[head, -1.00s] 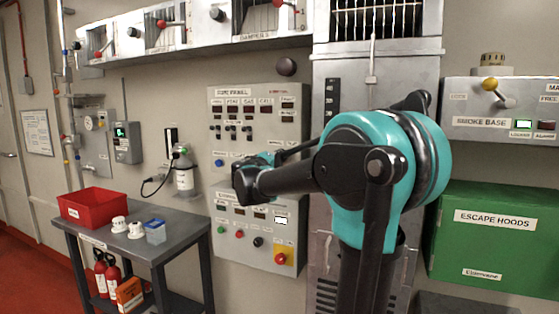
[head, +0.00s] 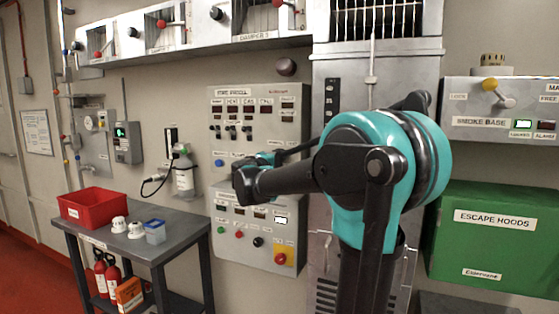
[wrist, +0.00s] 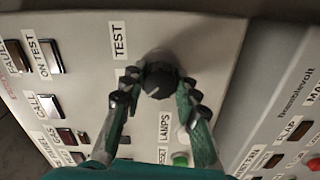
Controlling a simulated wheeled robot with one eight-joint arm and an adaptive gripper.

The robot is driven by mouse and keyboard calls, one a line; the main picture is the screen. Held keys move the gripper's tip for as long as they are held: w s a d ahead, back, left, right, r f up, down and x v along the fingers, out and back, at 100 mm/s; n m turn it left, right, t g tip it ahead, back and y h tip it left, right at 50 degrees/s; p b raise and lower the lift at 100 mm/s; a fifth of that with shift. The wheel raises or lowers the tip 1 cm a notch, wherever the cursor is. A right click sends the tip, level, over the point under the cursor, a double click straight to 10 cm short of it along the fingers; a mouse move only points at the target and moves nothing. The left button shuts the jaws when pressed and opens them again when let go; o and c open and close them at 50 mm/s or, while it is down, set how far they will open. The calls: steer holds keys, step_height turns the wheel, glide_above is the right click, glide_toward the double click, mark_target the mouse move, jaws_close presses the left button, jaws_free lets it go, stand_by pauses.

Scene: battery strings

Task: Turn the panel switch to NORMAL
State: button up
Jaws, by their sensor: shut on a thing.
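The grey fire panel (head: 257,98) is on the wall behind my arm in the head view. It fills most of the wrist view (wrist: 195,45). A black round switch knob (wrist: 158,77) sits on it beside a TEST label (wrist: 118,40). My gripper (wrist: 157,92) is shut on this knob, with one green finger on each side. I see no NORMAL label, and I cannot tell where the knob points. In the head view my arm hides the knob and the fingertips.
A green button (wrist: 180,160) and a LAMPS label (wrist: 163,125) are close to the right finger. Label-and-lamp rows are at left. A second panel (wrist: 290,110) stands at right. In the head view, a table (head: 165,246) holding a red bin (head: 92,208) is at left.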

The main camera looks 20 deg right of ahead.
steer(key=o, duration=1.2)
steer(key=shift+c, duration=0.2)
steer(key=shift+a, duration=0.1)
steer(key=v, duration=1.2)
steer(key=s+d+f+m+g+y, duration=0.1)
steer(key=s+d+f+m+g, duration=0.2)
steer(key=f, duration=0.5)
steer(key=s+d+f+g+y, duration=0.1)
steer(key=s+d+f+g, duration=0.2)
steer(key=f, duration=0.5)
steer(key=s+d+f+m+g+y, duration=0.1)
steer(key=s+f+m+y, duration=0.1)
steer(key=s+f, duration=0.55)
steer(key=s+f+m+g+y, duration=0.1)
steer(key=s+f+g+y, duration=0.3)
steer(key=f, duration=0.6)
steer(key=s+a+f+m+t+y, duration=0.1)
steer(key=s+a+f+m+y, duration=0.1)
steer(key=s+a+f, duration=0.3)
steer(key=s+f+y, duration=0.1)
steer(key=s+f, duration=0.2)
steer(key=s, duration=0.1)
steer(key=shift+a+f, duration=0.25)
steer(key=shift+a, duration=0.1)
